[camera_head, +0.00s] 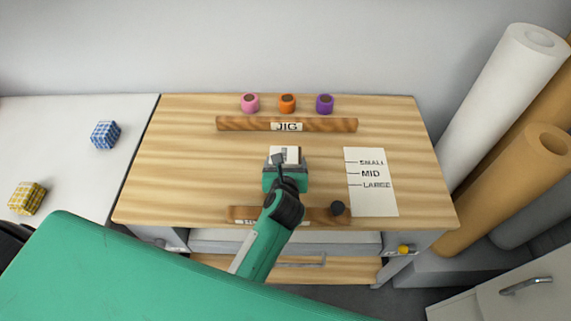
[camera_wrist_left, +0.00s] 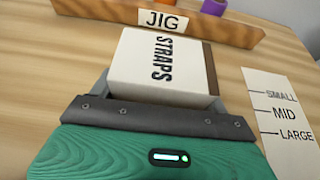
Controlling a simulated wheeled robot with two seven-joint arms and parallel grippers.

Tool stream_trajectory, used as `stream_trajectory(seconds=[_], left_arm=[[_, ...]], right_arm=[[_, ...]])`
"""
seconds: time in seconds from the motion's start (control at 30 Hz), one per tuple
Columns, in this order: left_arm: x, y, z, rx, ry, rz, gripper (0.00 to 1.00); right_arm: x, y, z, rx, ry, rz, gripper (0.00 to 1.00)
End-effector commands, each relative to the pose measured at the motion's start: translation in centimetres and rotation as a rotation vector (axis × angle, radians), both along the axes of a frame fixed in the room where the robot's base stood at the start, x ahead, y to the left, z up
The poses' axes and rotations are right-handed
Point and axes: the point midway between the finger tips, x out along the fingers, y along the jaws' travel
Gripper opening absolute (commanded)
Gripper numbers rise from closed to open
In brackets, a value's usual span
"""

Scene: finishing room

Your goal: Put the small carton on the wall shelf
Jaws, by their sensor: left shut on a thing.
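A white carton marked STRAPS (camera_wrist_left: 160,66), with a brown edge, is between the jaws of my left gripper (camera_head: 286,164). In the head view the carton (camera_head: 291,152) shows as a small pale block over the middle of the wooden bench. The left gripper is shut on it. In the left wrist view the grey jaw edge hides the carton's near end. I cannot tell whether the carton touches the bench top. No wall shelf shows in either view. My right gripper is not in view.
A JIG board (camera_head: 230,124) and pink (camera_head: 250,104), orange (camera_head: 287,104) and purple (camera_head: 325,104) pots line the bench's back. A size chart (camera_head: 372,200) lies right. Wrapped blue (camera_head: 105,135) and yellow (camera_head: 27,198) cubes sit left. Tall rolls (camera_head: 505,95) stand right.

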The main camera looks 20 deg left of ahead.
Motion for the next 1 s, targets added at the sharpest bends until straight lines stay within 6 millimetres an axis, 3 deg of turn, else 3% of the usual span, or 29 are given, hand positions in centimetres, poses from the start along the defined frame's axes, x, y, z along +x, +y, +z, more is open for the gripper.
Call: stream_trajectory(seconds=[0.07,0.1,0.2,0.57,1.0], left_arm=[[0.0,0.0,-0.3,0.000,-0.001,0.000,0.48],[0.0,0.0,-0.4,0.000,0.000,0.000,0.79],[0.0,0.0,-0.3,0.000,0.000,0.000,0.99],[-0.1,0.0,0.1,-0.001,0.001,0.000,0.99],[-5.9,-1.7,2.4,-0.002,0.000,0.000,0.99]], right_arm=[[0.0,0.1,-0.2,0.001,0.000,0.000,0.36],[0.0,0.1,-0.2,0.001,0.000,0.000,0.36],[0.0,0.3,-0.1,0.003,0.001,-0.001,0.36],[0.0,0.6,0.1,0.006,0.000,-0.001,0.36],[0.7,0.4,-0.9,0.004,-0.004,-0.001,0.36]])
